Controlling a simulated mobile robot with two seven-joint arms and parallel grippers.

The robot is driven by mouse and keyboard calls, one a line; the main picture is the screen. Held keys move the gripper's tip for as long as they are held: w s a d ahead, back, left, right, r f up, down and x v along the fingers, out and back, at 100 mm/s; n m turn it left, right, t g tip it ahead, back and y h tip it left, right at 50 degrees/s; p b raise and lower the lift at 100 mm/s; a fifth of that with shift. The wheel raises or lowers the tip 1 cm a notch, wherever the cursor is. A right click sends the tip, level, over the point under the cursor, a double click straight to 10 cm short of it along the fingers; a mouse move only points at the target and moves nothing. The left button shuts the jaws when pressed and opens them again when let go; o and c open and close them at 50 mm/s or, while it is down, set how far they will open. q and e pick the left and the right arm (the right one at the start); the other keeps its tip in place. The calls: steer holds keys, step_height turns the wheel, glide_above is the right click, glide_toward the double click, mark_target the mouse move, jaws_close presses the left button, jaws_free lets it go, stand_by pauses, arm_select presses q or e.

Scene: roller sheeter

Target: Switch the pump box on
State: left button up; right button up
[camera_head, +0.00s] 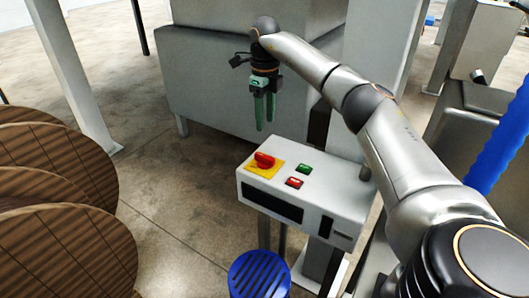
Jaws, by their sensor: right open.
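The pump box (331,186) is a light grey control box on a stand, at the lower middle of the head view. On its sloped top are a red rotary switch (264,160) on a yellow plate, a green button (304,169) and a red button (294,183). A dark panel is on its front face. My right gripper (265,125) has green fingers pointing down, with a gap between them and nothing held. In the picture it is above and behind the red switch, apart from the box. My left gripper is not in view.
Several brown wooden discs (60,160) stand at the left. A large grey cabinet (205,85) is behind my right gripper. A round blue slatted top (259,275) is below the box. A blue ribbed hose (500,140) is at the right. Bare floor (165,190) lies left of the box.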

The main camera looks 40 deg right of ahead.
mark_target(265, 156)
step_height(265, 156, down, 12)
steer(key=shift+b, duration=0.35)
steer(key=shift+c, duration=0.3)
jaws_close()
